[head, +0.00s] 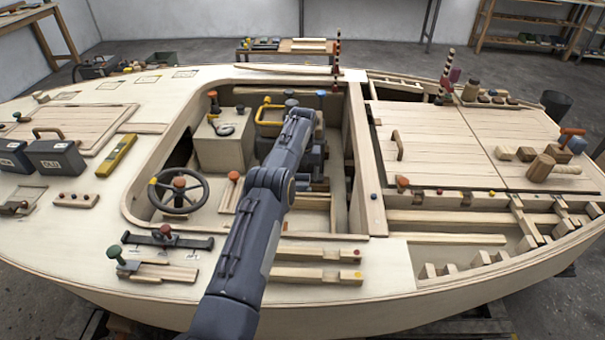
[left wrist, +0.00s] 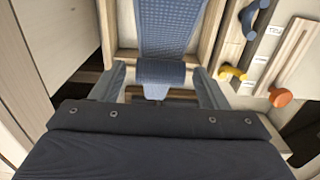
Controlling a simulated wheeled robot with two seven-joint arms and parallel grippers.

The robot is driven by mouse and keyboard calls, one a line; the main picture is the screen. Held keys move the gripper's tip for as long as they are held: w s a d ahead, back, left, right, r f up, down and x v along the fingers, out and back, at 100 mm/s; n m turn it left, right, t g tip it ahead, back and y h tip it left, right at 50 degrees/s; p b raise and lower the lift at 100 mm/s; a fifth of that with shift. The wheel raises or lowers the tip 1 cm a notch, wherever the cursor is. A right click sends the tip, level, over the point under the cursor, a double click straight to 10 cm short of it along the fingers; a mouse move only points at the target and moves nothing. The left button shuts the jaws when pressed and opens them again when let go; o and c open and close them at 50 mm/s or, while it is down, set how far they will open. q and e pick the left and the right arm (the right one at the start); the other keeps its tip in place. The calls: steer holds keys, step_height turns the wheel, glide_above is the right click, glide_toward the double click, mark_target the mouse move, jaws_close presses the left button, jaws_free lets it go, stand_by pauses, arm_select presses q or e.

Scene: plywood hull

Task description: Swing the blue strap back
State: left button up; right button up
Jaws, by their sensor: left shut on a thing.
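The blue strap (left wrist: 170,30) shows in the left wrist view as a wide woven band running down from the top middle. It ends in a rolled blue lip (left wrist: 158,76) between my fingers. My left gripper (left wrist: 158,88) is shut on the strap's lower end, with one grey finger on each side. In the head view my left arm reaches into the open cockpit, and its wrist hides the fingers. I cannot make out the strap there. My right gripper is in neither view.
Pale wooden rails flank the strap. A blue handle (left wrist: 250,20), a yellow handle (left wrist: 232,72) and an orange knob (left wrist: 281,97) sit close on the right. In the head view a steering wheel (head: 178,191) stands left of my arm, and a plank hatch (head: 430,145) lies right.

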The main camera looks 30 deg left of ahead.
arm_select(q)
steer(key=shift+f, duration=0.25)
steer(key=o, duration=1.1)
steer(key=shift+f, duration=0.1)
steer(key=o, duration=0.3)
steer(key=shift+w+a, duration=0.15)
steer(key=shift+w, duration=0.1)
steer(key=shift+s, duration=0.1)
steer(key=shift+r, duration=0.6)
step_height(320, 180, up, 7)
steer(key=shift+f+p, duration=0.1)
steer(key=shift+p, duration=0.95)
